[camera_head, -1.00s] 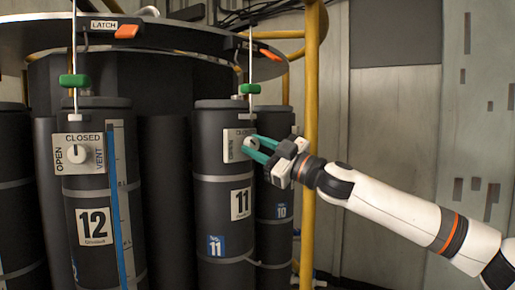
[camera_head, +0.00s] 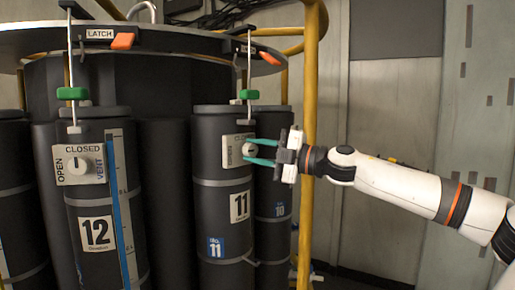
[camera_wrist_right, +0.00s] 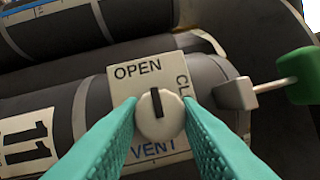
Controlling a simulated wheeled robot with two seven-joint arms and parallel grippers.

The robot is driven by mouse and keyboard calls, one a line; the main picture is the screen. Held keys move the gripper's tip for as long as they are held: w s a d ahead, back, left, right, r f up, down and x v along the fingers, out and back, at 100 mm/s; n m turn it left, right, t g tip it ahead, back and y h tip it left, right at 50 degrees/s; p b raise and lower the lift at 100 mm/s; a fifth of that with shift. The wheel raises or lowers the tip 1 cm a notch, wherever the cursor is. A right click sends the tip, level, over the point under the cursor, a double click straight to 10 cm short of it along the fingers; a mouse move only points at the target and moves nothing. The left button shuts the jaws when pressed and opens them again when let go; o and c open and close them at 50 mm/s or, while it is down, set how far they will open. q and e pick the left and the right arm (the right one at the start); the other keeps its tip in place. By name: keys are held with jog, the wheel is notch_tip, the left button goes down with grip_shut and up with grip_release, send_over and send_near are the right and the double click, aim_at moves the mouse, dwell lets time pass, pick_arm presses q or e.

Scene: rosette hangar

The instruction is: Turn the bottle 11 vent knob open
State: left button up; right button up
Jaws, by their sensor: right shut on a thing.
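Bottle 11 (camera_head: 222,190) is a dark upright cylinder with a white "11" label. Its vent plate (camera_head: 230,151) carries the words OPEN, CLOSED and VENT, clearest in the right wrist view (camera_wrist_right: 122,88). The round white vent knob (camera_wrist_right: 160,125) has a black pointer line. In the right wrist view the line points up toward the OPEN side, away from CLOSED at the right. My right gripper (camera_head: 250,152) has its teal fingers on either side of the knob, shut on it; the fingers partly cover the plate. My left gripper is not in view.
Bottle 12 (camera_head: 93,205) stands to the left, its knob (camera_head: 80,165) pointing to CLOSED. Bottle 10 (camera_head: 275,180) is close behind the right gripper. A yellow post (camera_head: 310,90) rises behind my right wrist. Green-handled rods (camera_head: 249,94) hang above the bottles.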

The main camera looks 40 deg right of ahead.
dwell(0.5)
jog(key=o, duration=1)
jog(key=shift+s+d+f+b, duration=0.15)
jog(key=shift+s+b, duration=0.25)
jog(key=shift+b, duration=0.15)
jog(key=b+v, duration=0.7)
jog(key=v, duration=0.4)
jog(key=shift+s, duration=0.1)
